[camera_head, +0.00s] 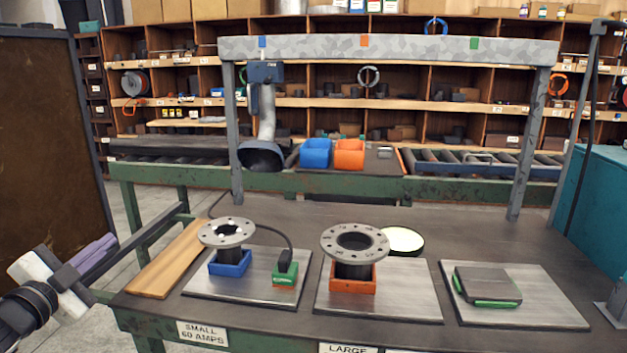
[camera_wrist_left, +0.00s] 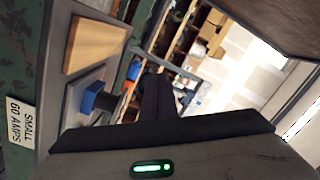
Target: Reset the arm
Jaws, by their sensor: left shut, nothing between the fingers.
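My left gripper (camera_head: 106,243) is at the lower left of the head view, beside the left end of the workbench and apart from everything on it. Its fingers are together with nothing between them. In the left wrist view the dark fingers (camera_wrist_left: 158,92) also show closed and empty. My right gripper is in neither view. A small flanged pipe (camera_head: 227,233) stands upright in a blue holder (camera_head: 230,263) on the left metal plate. A larger flanged pipe (camera_head: 354,243) stands upright in an orange holder (camera_head: 353,280) on the middle plate.
A wooden board (camera_head: 168,262) lies at the bench's left end. A grey, green-edged pad (camera_head: 487,286) lies on the right plate. A grey overhead frame (camera_head: 390,48) spans the bench. A brown panel (camera_head: 50,140) stands at left.

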